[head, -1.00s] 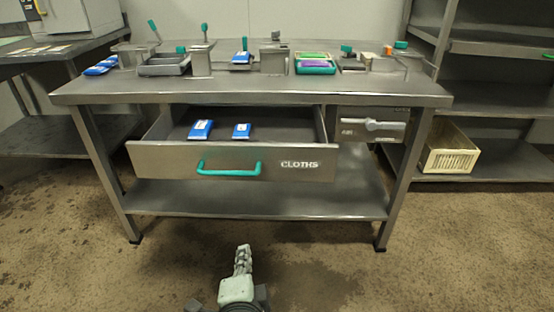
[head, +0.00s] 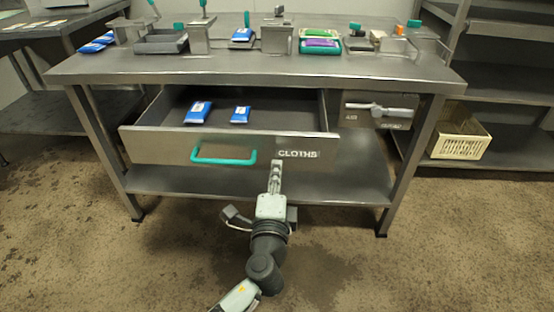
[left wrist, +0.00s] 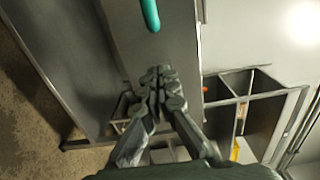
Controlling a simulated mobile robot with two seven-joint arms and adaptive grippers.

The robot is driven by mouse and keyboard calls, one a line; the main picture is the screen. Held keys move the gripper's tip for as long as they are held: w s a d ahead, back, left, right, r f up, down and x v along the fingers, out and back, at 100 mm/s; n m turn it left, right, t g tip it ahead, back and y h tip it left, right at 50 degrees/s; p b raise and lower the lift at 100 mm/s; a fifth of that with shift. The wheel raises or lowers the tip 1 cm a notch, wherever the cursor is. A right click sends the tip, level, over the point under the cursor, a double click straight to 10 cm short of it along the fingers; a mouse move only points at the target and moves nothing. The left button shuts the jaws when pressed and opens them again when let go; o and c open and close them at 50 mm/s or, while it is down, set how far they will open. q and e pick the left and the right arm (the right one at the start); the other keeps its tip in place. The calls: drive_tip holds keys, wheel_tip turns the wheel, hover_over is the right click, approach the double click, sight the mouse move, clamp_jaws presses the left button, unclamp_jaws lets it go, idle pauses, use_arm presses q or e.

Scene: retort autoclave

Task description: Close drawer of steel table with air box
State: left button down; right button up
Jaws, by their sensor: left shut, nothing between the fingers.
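The steel table (head: 260,68) has its drawer (head: 165,147) pulled out, with the front marked CLOTHS. The drawer's teal handle (head: 224,161) also shows at the top of the left wrist view (left wrist: 150,14). The air box (head: 378,110) hangs under the tabletop, right of the drawer. My left gripper (head: 277,166) is shut and empty, at the drawer front just below the lettering, right of the handle. In the left wrist view its closed fingertips (left wrist: 159,78) lie over the drawer front. I cannot tell whether they touch. My right gripper is not in view.
Two blue packets (head: 197,112) (head: 240,114) lie in the drawer. Trays, stands and packs line the tabletop's back. A lower shelf (head: 330,185) runs beneath. A cream crate (head: 460,145) sits on the right rack. The floor in front is clear.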

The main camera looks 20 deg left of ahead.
sight(278, 154)
use_arm(q)
drive_tip(key=shift+x, duration=1.25)
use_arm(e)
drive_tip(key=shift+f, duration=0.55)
